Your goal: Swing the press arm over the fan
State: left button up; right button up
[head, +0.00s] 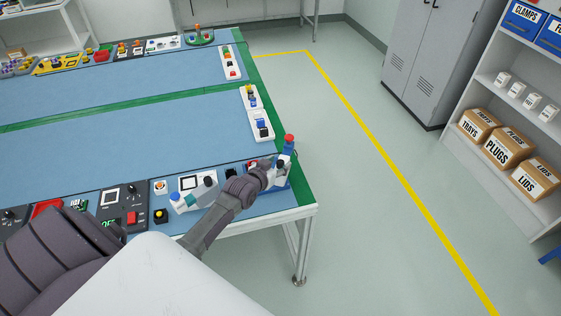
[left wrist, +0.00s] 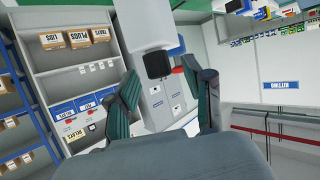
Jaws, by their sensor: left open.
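My left gripper (head: 272,173) reaches over the table's near right corner, with its fingers beside a small blue upright fixture (head: 288,147) with a red top, which looks like the press. In the left wrist view, the two green-lined fingers (left wrist: 165,92) are apart. A black block (left wrist: 159,65) under a white body (left wrist: 143,25) appears between and beyond the fingertips, with a red part beside it. I cannot tell whether the fingers touch the fixture. The press arm is not clearly made out, and I cannot pick out the fan. My right gripper is not in view.
The blue-topped table (head: 110,109) has small devices along its near edge, including a white unit (head: 190,183) left of my forearm. White strips (head: 257,114) with parts stand along the right side. A grey cabinet (head: 432,60) and shelves stand beyond clear floor.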

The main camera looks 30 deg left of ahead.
aim_at(285, 159)
pick_arm(q)
jog(key=shift+x, duration=1)
grip_shut()
